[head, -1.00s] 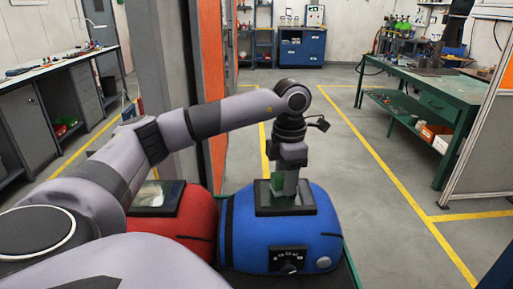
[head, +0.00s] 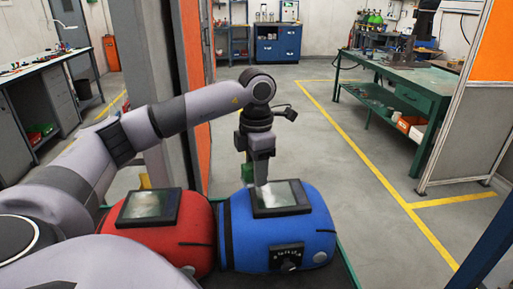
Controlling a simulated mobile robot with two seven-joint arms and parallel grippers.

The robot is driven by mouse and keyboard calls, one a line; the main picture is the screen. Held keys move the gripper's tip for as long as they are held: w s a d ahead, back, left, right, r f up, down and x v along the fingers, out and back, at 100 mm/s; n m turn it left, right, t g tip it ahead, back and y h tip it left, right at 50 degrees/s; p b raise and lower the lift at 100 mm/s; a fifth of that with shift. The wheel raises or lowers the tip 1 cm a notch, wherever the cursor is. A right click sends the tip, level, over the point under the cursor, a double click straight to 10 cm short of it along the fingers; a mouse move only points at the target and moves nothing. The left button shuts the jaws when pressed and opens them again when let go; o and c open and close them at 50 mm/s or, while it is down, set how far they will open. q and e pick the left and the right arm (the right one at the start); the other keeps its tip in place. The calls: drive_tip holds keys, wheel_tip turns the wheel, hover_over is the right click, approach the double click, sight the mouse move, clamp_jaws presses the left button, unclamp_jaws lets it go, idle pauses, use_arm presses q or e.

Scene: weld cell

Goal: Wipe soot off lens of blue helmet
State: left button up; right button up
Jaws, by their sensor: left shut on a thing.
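The blue helmet (head: 285,232) rests on its back with its dark-framed lens (head: 284,196) facing up. Pale smears show on that lens. My left gripper (head: 261,180) points down over the far left edge of the lens. It is shut on a small green thing (head: 249,170), perhaps a cloth or pad, mostly hidden by the gripper. I cannot tell whether it touches the lens. My right gripper is out of view.
The red helmet (head: 170,240) sits close on the left, its lens (head: 146,204) also up and smeared. A green workbench (head: 405,85) stands at the right and a long bench (head: 40,68) at the left. The floor between is clear.

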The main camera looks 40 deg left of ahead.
use_arm(q)
wheel_tip(320, 180, up, 2)
drive_tip(key=shift+a+p, duration=0.1)
drive_tip(key=shift+p, duration=0.5)
drive_tip(key=shift+r+p, duration=0.75)
drive_tip(key=shift+r, duration=0.4)
